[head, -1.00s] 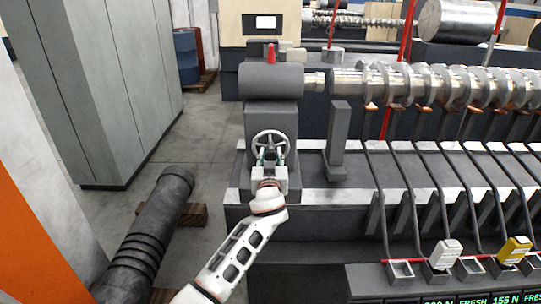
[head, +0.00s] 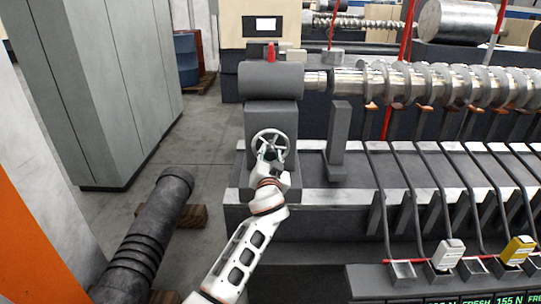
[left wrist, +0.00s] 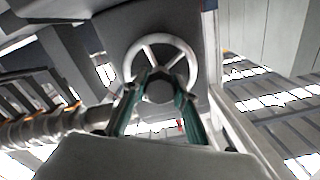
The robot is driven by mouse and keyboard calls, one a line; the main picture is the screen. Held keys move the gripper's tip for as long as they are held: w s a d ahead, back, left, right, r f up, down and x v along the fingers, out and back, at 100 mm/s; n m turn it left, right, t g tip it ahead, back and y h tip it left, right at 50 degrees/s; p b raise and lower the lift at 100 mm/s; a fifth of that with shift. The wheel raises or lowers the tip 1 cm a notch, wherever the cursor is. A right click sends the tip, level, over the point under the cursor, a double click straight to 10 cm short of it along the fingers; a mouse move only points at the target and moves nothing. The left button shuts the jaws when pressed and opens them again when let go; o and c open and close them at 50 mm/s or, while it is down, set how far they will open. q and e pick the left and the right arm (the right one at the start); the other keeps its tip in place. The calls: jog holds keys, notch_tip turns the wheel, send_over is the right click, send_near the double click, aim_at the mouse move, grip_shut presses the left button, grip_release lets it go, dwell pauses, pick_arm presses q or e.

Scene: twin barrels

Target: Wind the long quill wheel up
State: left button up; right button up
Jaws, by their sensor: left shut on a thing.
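The wheel (head: 258,136) is a small grey spoked handwheel on the front of the grey headstock pedestal, below a thick horizontal cylinder (head: 270,78). My left gripper (head: 268,156) is at the wheel, reaching up from below. In the left wrist view the wheel's rim (left wrist: 191,58) and spokes show, and the green-edged fingers (left wrist: 158,92) are at its dark hub, shut on the wheel. The fingers cover part of the hub and lower rim. My right gripper is not in view.
A long ribbed shaft (head: 440,84) runs right from the headstock, with several bent rods below it. A grey upright post (head: 338,140) stands right of the wheel. A dark ribbed pipe (head: 150,235) lies on the left floor by a grey cabinet (head: 95,90).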

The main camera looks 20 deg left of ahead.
pick_arm(q)
jog(key=m+p, duration=0.1)
jog(key=m, duration=0.3)
jog(key=shift+m, duration=0.4)
jog(key=m+p, duration=0.2)
jog(key=m, duration=0.3)
jog(key=shift+m, duration=0.7)
jog(key=shift+m+p, duration=0.55)
jog(key=shift+m, duration=1.85)
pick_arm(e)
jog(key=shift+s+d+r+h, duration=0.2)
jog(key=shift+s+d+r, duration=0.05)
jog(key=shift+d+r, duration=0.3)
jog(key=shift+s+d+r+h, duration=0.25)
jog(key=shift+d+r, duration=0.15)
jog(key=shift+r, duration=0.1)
